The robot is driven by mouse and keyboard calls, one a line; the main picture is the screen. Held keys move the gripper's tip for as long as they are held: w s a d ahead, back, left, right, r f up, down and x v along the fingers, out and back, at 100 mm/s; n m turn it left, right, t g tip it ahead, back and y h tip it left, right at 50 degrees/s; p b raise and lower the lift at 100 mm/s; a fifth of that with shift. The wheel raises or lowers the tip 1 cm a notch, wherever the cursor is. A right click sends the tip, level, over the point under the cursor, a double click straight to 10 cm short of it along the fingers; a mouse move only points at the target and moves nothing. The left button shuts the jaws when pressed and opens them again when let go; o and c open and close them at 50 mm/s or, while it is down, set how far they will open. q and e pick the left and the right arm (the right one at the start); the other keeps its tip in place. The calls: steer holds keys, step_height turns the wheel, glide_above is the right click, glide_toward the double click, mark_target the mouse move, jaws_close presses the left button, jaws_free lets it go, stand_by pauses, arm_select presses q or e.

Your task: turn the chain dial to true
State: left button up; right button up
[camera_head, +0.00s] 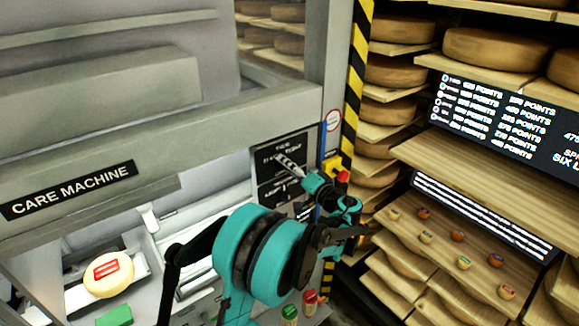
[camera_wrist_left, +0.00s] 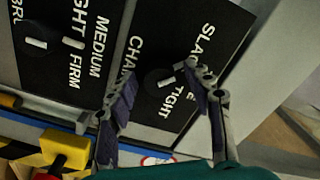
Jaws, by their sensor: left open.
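The chain dial (camera_wrist_left: 160,83) is a dark round knob with a short white mark, on a black label panel (camera_wrist_left: 250,12). In the left wrist view, the words SLACK and TIGHT stand to the right of the dial, and part of the label is covered by a finger. My left gripper (camera_wrist_left: 162,72) is open, with one finger on either side of the dial; I cannot tell whether either finger touches it. In the head view my left gripper (camera_head: 290,164) reaches the black panel (camera_head: 270,190) and hides the dial. My right gripper is not in view.
A second dial (camera_wrist_left: 72,43) is on the neighbouring panel with MEDIUM and FIRM. A red button on a yellow box (camera_head: 342,177) sits beside the panel. The care machine (camera_head: 120,150) is at left, with a cheese (camera_head: 107,275) below. Cheese shelves (camera_head: 500,155) stand at right.

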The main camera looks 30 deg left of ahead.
arm_select(q)
steer(key=c, duration=1.1)
steer(key=shift+c, duration=0.2)
steer(key=shift+m, duration=0.3)
steer(key=shift+m+b, duration=1.85)
steer(key=shift+m, duration=2.15)
